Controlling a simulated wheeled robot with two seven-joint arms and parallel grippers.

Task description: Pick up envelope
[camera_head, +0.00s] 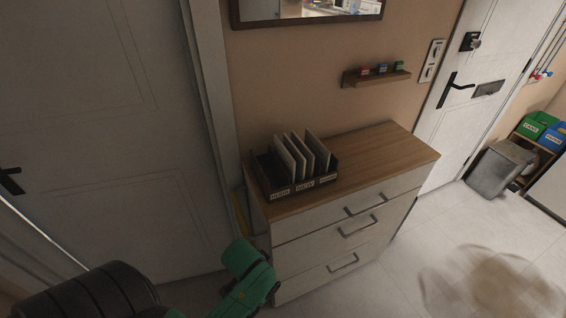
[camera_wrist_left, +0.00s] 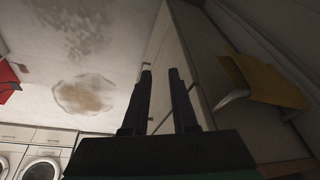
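A yellow-brown envelope (camera_wrist_left: 268,82) shows at the right of the left wrist view, beside a pale curved piece whose nature I cannot tell. In the head view a narrow yellow strip (camera_head: 240,212), perhaps the same thing, shows between the dresser's left side and the door frame. My left gripper (camera_wrist_left: 160,72) is open and empty, its two dark fingers apart, to the left of the envelope and not touching it. In the head view only green and black parts of my arm show at the bottom left. My right gripper is in neither view.
A dresser (camera_head: 400,150) with drawers stands against the wall. On it a black sorter (camera_head: 271,183) holds several upright pale letters (camera_head: 300,155). A white door (camera_head: 90,130) closes off the left. Floor (camera_head: 430,245) to the right is open, with a brownish stain (camera_head: 490,283).

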